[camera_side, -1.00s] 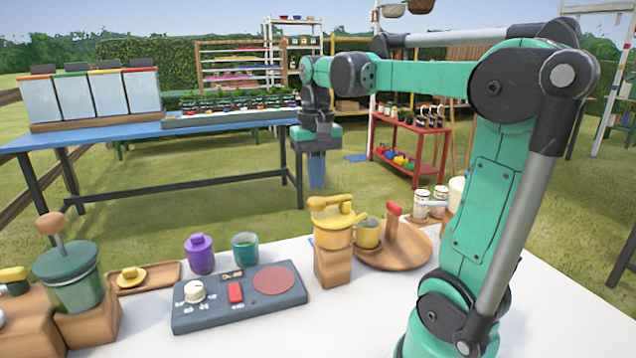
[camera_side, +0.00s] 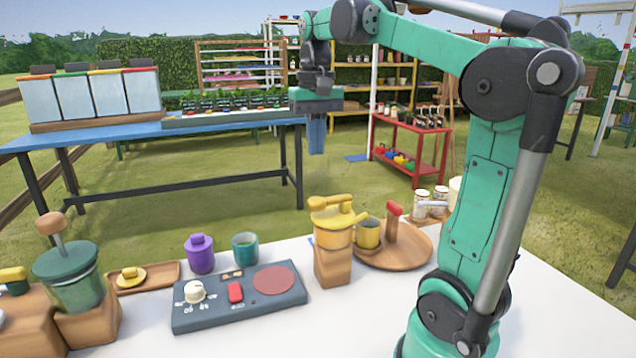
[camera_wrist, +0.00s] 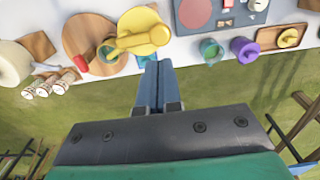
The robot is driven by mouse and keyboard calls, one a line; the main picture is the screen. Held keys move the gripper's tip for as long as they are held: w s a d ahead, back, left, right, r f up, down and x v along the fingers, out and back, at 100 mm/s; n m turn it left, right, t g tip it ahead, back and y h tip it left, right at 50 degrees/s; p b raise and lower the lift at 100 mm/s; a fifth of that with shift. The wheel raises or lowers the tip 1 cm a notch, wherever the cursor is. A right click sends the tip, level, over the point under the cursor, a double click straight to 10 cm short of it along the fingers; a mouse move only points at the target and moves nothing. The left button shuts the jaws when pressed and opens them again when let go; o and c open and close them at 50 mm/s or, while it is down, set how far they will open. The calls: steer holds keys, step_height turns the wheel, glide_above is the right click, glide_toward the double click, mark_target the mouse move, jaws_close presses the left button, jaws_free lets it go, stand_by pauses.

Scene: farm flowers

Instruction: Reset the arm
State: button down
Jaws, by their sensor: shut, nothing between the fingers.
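My gripper (camera_side: 316,136) hangs from my green arm, pointing down, high above the far edge of the white table in the side view. Its blue fingers are shut together with nothing between them. The wrist view also shows the shut fingers (camera_wrist: 158,82), with the table's things beyond their tips. No object touches the gripper.
The white table (camera_side: 395,310) holds a yellow kettle (camera_side: 335,220) on a wooden block, a grey control panel (camera_side: 240,298), a purple jar (camera_side: 200,254), a teal cup (camera_side: 245,247) and a round wooden board (camera_side: 412,250). A blue table (camera_side: 150,133) stands behind. Grass lies between.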

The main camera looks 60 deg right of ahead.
steer(key=w+a+f+n+t, duration=0.2)
steer(key=a+f+n+t, duration=0.5)
steer(key=a+f, duration=0.5)
steer(key=a+n, duration=0.2)
steer(key=a, duration=0.2)
steer(key=shift+a+f, duration=0.3)
